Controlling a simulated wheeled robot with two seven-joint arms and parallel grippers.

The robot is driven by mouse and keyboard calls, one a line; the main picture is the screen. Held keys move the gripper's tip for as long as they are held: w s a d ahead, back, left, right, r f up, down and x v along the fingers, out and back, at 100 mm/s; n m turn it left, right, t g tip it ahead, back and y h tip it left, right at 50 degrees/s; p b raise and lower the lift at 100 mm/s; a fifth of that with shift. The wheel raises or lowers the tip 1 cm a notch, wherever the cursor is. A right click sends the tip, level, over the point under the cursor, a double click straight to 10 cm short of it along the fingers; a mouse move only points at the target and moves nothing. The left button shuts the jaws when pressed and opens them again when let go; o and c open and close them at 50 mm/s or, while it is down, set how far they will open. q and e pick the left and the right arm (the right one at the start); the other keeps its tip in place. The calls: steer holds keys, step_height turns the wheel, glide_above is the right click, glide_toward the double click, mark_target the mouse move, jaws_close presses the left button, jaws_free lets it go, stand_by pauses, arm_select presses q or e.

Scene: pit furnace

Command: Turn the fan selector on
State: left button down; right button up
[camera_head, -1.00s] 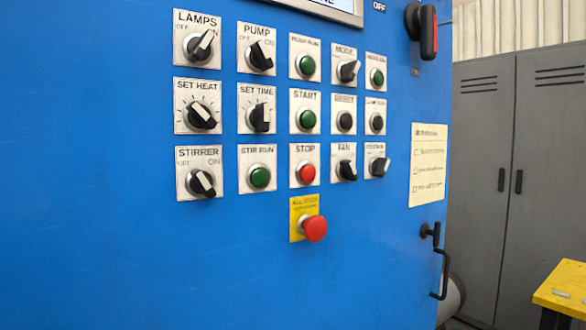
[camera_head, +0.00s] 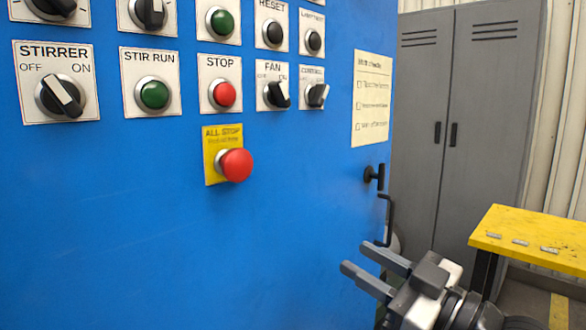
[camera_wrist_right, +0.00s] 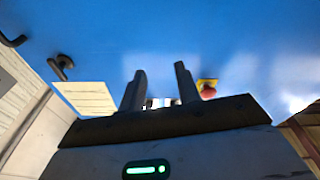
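The fan selector (camera_head: 277,95) is a black knob on a white plate marked FAN with OFF and ON. It is in the lower row of the blue panel in the head view, right of the red STOP button (camera_head: 225,94). Its pointer setting is too small to read surely. My right gripper (camera_head: 356,258) is at the lower right of the head view, below and right of the selector and apart from it. Its two fingers are spread with nothing between them. In the right wrist view the open fingers (camera_wrist_right: 160,75) point towards the blue panel. My left gripper is out of view.
A red all-stop button (camera_head: 236,165) juts out below the STOP button. The stirrer selector (camera_head: 61,96) and another small selector (camera_head: 317,95) share the row. A black door handle (camera_head: 385,220) sticks out above my right gripper. A yellow table (camera_head: 535,232) stands at right before grey lockers (camera_head: 460,120).

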step_height(320, 180, up, 9)
steer(key=s+d+n+y+b, duration=0.1)
steer(key=s+n+y, duration=0.1)
steer(key=n, duration=0.1)
steer(key=n+g+y, duration=0.2)
steer(key=n, duration=0.1)
glide_toward(285, 93)
steer(key=p+x, duration=0.2)
steer(key=x, duration=0.5)
steer(key=shift+a+r, duration=0.1)
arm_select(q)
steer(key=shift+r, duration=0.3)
arm_select(e)
steer(key=shift+w+a+r, duration=0.15)
steer(key=shift+w+a, duration=0.25)
steer(key=shift+a, duration=0.15)
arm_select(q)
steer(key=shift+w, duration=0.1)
arm_select(e)
jaws_close()
